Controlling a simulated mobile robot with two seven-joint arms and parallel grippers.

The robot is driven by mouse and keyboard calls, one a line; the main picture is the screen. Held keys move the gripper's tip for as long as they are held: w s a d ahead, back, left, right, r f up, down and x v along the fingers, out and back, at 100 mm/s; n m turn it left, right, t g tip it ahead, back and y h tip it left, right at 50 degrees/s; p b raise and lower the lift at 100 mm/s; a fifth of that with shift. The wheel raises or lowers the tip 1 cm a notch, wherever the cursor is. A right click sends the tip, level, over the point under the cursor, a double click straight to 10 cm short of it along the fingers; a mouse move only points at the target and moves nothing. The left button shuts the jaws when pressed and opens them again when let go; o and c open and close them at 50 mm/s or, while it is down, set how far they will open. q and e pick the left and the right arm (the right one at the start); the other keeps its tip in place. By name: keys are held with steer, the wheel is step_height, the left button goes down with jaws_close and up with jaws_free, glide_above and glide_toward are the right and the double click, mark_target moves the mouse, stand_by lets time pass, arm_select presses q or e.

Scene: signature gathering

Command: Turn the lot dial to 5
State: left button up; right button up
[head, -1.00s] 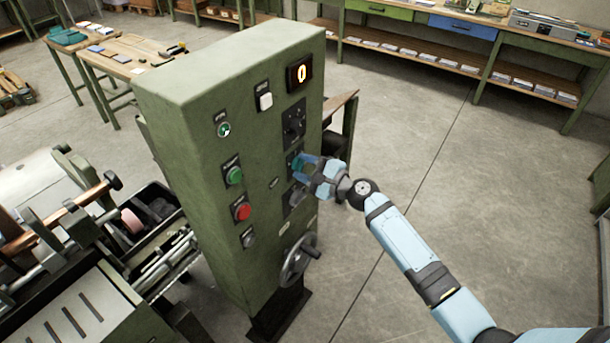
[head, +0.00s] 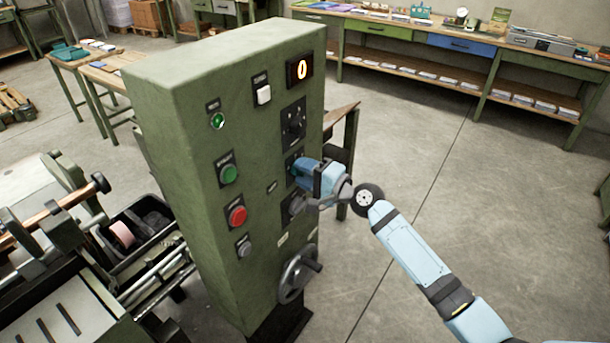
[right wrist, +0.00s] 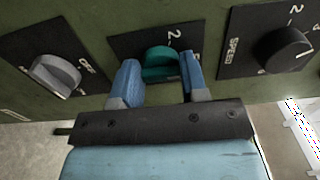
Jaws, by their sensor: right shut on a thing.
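A teal dial (right wrist: 160,66) sits on a black plate (right wrist: 122,44) on the front of the green control cabinet (head: 230,110). A "2" and tick marks show on the plate; its name label is hidden, so I cannot read whether it says lot. My right gripper (head: 300,171) reaches the dial from the right. In the right wrist view its two blue fingers (right wrist: 160,72) are shut on the dial's sides. In the head view the gripper covers most of the dial. The lit display (head: 302,70) at the cabinet's top reads 0. My left gripper is not in view.
A black speed dial (head: 293,124) is above the held dial, and a grey on/off knob (right wrist: 55,74) is below it. A handwheel (head: 298,273) sticks out lower down. Green (head: 228,173) and red (head: 236,215) buttons are to the left. Open floor lies right of the cabinet.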

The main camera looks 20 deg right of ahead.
stand_by(0.3)
steer(key=o, duration=0.9)
steer(key=shift+b+v, duration=0.95)
steer(key=shift+v, duration=6)
